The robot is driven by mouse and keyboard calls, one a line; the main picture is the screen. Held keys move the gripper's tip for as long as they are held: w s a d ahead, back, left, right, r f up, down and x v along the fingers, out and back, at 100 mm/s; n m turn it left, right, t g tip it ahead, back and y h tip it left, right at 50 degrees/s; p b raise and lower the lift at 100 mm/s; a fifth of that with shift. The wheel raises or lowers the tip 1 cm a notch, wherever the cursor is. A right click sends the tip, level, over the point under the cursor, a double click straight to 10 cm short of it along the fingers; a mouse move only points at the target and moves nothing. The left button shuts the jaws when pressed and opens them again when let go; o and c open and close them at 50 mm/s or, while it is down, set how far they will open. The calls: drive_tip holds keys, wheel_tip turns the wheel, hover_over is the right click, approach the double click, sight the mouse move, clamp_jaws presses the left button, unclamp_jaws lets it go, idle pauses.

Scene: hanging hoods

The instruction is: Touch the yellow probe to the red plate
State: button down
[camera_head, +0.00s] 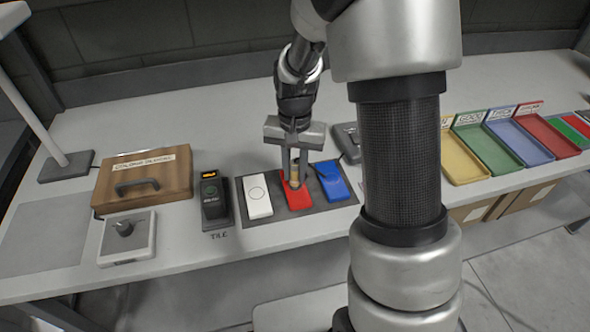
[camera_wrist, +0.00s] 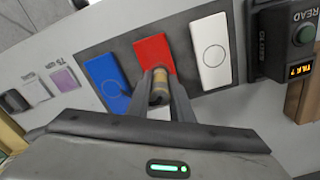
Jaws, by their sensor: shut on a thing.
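My gripper (camera_head: 294,175) points down over the red plate (camera_head: 299,203) and is shut on the yellow probe (camera_head: 295,182). In the wrist view the tan-yellow, banded probe (camera_wrist: 159,90) sits between my fingers, its front end overlapping the near edge of the red plate (camera_wrist: 153,50). Whether the tip touches the plate or hovers just above it, I cannot tell. The red plate lies on a dark mat (camera_head: 270,225) between the white plate (camera_head: 257,197) and the blue plate (camera_head: 331,181).
A black reader (camera_head: 212,192) with a lit orange display stands left of the mat. Coloured trays (camera_head: 485,145) line the right. A dark-grey object (camera_head: 346,138) lies behind the blue plate.

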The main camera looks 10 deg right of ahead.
wheel_tip(320, 180, up, 7)
drive_tip(key=p, duration=0.5)
idle(0.3)
drive_tip(key=shift+f, duration=0.1)
